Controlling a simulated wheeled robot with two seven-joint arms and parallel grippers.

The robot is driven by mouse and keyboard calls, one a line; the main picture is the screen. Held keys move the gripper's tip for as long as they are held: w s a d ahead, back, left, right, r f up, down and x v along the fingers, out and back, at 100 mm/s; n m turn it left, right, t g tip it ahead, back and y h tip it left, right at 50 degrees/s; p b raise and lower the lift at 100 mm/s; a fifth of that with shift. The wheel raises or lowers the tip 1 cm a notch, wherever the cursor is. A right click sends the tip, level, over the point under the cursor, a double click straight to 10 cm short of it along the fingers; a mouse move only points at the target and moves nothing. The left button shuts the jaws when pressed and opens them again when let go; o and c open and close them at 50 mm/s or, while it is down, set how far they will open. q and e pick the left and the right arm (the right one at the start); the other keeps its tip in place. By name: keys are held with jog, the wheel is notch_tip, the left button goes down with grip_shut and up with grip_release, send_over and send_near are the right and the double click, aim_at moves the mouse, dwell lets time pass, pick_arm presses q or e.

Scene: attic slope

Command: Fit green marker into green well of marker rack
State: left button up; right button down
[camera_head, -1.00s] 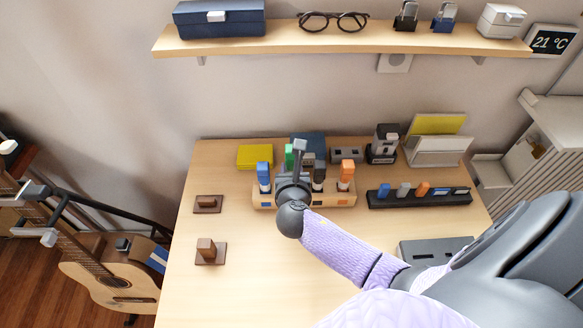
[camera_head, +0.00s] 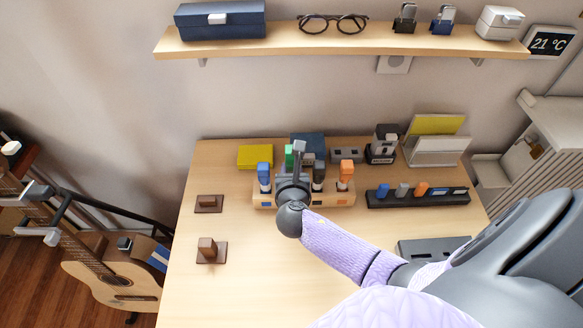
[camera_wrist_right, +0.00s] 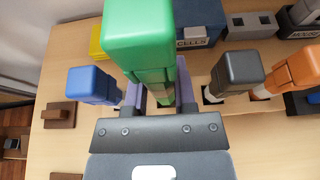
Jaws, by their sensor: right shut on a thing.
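The wooden marker rack (camera_head: 325,198) stands on the desk, holding a blue marker (camera_head: 264,175), a dark grey marker (camera_head: 319,172) and an orange marker (camera_head: 345,173) upright. My right gripper (camera_wrist_right: 163,98) is shut on the green marker (camera_wrist_right: 140,45), which also shows in the head view (camera_head: 289,152). The green marker is roughly upright between the blue and grey ones, its top higher in the head view than theirs. My left gripper is not in view.
A long dark holder (camera_head: 430,200) with small coloured pieces lies right of the rack. A yellow box (camera_head: 255,156), a blue box and a grey socketed block (camera_head: 346,154) stand behind. Two brown blocks (camera_head: 209,203) (camera_head: 211,250) are at left.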

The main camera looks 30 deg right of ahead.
jog(key=shift+f+b, duration=2.1)
jog(key=shift+f, duration=0.55)
jog(key=shift+c, duration=1.8)
grip_release()
jog(key=p+v, duration=0.4)
jog(key=v, duration=0.6)
jog(key=shift+s+f, duration=0.1)
